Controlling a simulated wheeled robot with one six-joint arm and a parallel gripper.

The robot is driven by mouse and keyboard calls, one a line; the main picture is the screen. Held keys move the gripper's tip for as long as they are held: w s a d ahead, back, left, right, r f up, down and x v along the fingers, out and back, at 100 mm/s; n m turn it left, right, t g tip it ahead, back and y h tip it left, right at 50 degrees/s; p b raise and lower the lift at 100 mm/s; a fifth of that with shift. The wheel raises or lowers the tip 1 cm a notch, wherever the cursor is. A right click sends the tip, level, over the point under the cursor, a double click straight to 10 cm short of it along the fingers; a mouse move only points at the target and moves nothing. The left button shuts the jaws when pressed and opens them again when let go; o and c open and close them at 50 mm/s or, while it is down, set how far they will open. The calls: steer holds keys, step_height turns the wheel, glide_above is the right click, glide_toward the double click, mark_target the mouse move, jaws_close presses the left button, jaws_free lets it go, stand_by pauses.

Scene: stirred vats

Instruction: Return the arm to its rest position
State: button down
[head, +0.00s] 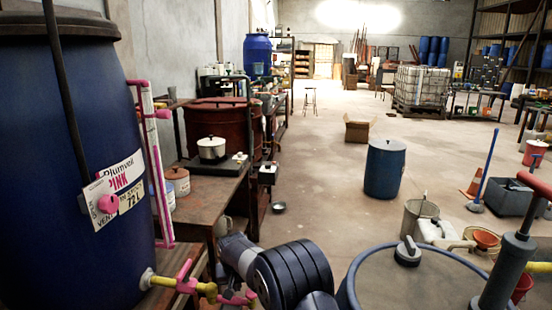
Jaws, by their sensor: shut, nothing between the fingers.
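What looks like my arm (290,274), with dark ribbed, rounded links and a grey-blue section, rises from the bottom edge in the head view, left of the lidded drum. It stands close to the yellow and pink valve piping of the big blue vat. I cannot make out my gripper or its fingers; they are out of the frame or hidden behind the links.
The blue vat (70,170) labelled Plumveil Pink fills the left. A wooden bench (200,205) with a white pot (211,149) stands beyond it. A lidded drum (385,272) is close at lower right.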

steer(key=w+a+r+n+y+p, duration=0.1)
steer(key=w+a+r+n, duration=0.1)
steer(key=w+a+n, duration=0.2)
steer(key=shift+w+n+g, duration=0.4)
steer(key=shift+w+n, duration=0.1)
steer(key=shift+w, duration=0.05)
stand_by(0.6)
